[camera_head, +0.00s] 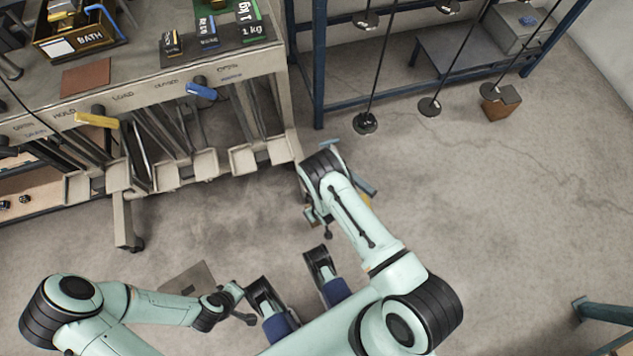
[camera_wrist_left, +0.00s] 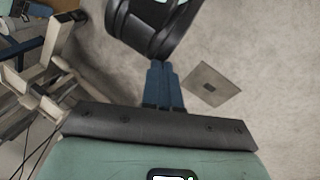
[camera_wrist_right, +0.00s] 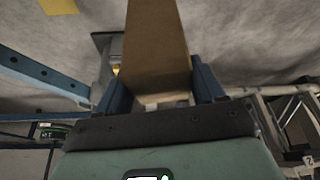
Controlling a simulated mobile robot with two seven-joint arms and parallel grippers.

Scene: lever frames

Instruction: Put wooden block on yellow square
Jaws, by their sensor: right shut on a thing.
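In the right wrist view a tan wooden block (camera_wrist_right: 155,50) stands between the blue fingers of my right gripper (camera_wrist_right: 160,88), which is shut on it. In the head view my wrist hides the block and most of the right gripper (camera_head: 340,198). A yellow patch (camera_head: 365,200) shows beside my right wrist, mostly hidden. In the right wrist view a yellow patch (camera_wrist_right: 58,5) is at the top left edge, apart from the block; I cannot tell whether both are the same square. My left gripper (camera_wrist_left: 163,75) is shut and empty, with its fingers together.
A lever bench (camera_head: 225,70) with yellow and blue handles stands at the upper left. A blue rack (camera_head: 319,60) with hanging weights (camera_head: 365,123) is behind. A brown box (camera_head: 500,103) is near the rack. A grey plate (camera_head: 205,275) lies on the floor.

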